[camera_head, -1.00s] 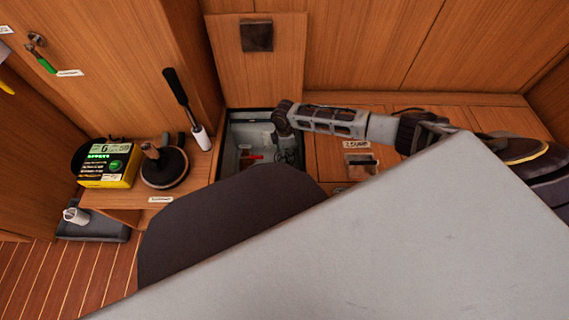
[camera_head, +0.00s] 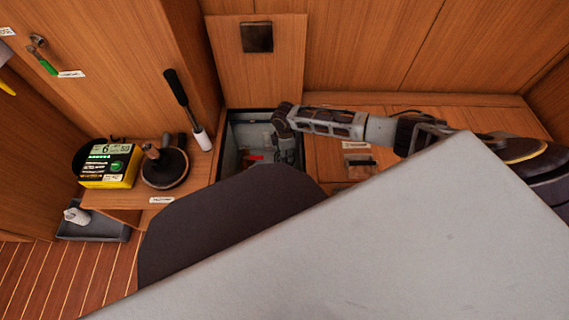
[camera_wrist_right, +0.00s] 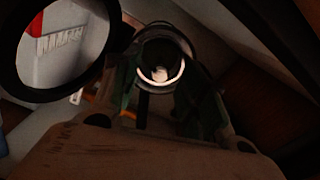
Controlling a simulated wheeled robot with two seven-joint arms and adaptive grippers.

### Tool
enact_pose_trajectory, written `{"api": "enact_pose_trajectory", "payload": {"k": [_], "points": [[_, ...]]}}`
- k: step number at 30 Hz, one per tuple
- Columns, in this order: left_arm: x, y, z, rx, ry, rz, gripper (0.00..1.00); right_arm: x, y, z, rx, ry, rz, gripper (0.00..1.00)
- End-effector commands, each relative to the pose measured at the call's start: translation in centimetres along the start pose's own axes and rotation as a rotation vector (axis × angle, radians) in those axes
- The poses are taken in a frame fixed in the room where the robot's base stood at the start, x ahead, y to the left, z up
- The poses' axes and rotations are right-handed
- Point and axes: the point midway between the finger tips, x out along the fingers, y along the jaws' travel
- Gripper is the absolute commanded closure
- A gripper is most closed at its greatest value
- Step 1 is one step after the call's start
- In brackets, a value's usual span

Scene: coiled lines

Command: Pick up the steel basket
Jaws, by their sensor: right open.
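In the right wrist view, a dark round cup-like thing (camera_wrist_right: 160,62) with a bright metallic ring inside lies just beyond my right gripper (camera_wrist_right: 164,98). It may be the steel basket, or the basket inside a housing; the dim light does not let me tell. The gripper's two fingers are apart, one on each side of the space below the cup, and I see nothing clamped between them. In the head view, my right arm reaches down into an open compartment (camera_head: 232,150), and its gripper (camera_head: 290,150) is mostly lost in shadow. My left gripper is not in view.
A thick dark ring (camera_wrist_right: 122,38) stands close at the left of the wrist view. A red item (camera_head: 256,158) lies in the compartment. A raised wooden lid (camera_head: 275,75) stands behind it. A yellow box (camera_head: 108,168) and a dark round-based tool (camera_head: 164,172) sit on the left shelf.

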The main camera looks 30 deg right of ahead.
Motion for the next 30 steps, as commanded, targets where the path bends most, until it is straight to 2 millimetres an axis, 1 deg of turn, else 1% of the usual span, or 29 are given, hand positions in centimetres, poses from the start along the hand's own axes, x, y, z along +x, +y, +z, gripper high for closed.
{"api": "enact_pose_trajectory", "payload": {"k": [7,8,15,18,30], "points": [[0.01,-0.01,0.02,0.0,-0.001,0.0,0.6,0.04,-0.01,-0.01,0.0,0.0,0.0,0.57],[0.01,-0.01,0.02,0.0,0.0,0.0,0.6,0.03,-0.01,-0.01,0.0,0.0,0.0,0.58],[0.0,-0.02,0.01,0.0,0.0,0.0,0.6,0.03,-0.02,-0.01,0.0,0.0,0.0,0.89],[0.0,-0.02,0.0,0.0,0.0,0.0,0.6,0.03,-0.02,-0.01,0.0,0.0,0.0,1.0],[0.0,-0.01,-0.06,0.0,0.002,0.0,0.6,-0.01,0.01,-0.02,-0.001,0.0,0.0,1.0]]}}
